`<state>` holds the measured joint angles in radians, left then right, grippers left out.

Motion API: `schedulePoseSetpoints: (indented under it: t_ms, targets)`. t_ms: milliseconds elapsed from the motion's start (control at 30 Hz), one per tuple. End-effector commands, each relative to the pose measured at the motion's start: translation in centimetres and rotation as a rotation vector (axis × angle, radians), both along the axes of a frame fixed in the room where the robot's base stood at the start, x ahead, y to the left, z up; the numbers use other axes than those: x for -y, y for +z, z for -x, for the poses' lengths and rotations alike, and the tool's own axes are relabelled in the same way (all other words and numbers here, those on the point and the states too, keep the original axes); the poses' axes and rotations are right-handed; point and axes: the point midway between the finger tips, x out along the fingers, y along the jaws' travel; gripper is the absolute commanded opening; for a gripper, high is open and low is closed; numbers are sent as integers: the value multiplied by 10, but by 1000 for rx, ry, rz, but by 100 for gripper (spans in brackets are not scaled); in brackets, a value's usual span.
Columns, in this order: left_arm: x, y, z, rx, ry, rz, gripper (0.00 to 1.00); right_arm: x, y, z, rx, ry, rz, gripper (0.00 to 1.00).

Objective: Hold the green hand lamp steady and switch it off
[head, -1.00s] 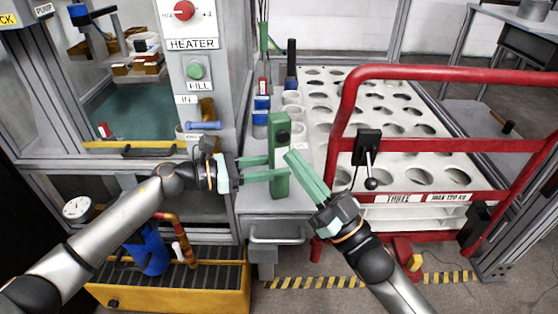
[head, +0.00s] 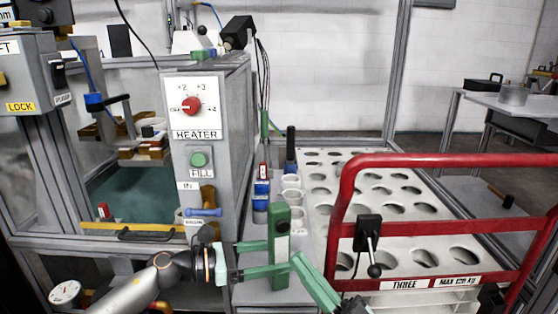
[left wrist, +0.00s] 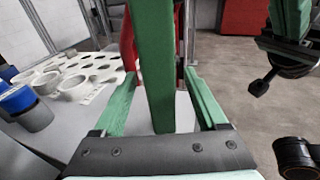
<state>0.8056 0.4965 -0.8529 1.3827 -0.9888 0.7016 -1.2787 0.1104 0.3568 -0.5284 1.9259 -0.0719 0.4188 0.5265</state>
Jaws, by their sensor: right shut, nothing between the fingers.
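The green hand lamp (head: 281,248) stands upright as a narrow block on the grey bench, with a small round dark detail near its top. In the left wrist view the lamp (left wrist: 152,65) rises between my left gripper's fingers, with a gap visible on both sides. My left gripper (head: 278,257) comes in from the left, open, its green fingers around the lamp. My right gripper (head: 296,259) is shut and empty, its tips just right of the lamp; I cannot tell if they touch. Part of it shows at upper right in the left wrist view.
A red rail (head: 345,200) with a black lever box (head: 367,233) stands right of the lamp, before a white rack (head: 410,220) with round holes. Cups and blue containers (head: 261,195) stand behind the lamp. The heater panel (head: 196,110) is at left.

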Motion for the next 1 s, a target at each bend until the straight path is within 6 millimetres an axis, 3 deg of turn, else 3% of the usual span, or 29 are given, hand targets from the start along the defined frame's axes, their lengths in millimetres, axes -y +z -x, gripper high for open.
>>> schedulePoseSetpoints:
  t_ms: [367,800,1000]
  targets:
    - [-9,0,2,0,2,-1,77,0,0,0,0,0,0,0]
    - [-90,8,28,-2,3,-3,77,0,0,0,0,0,0,0]
    - [-111,11,34,0,1,0,77,0,0,0,0,0,0,0]
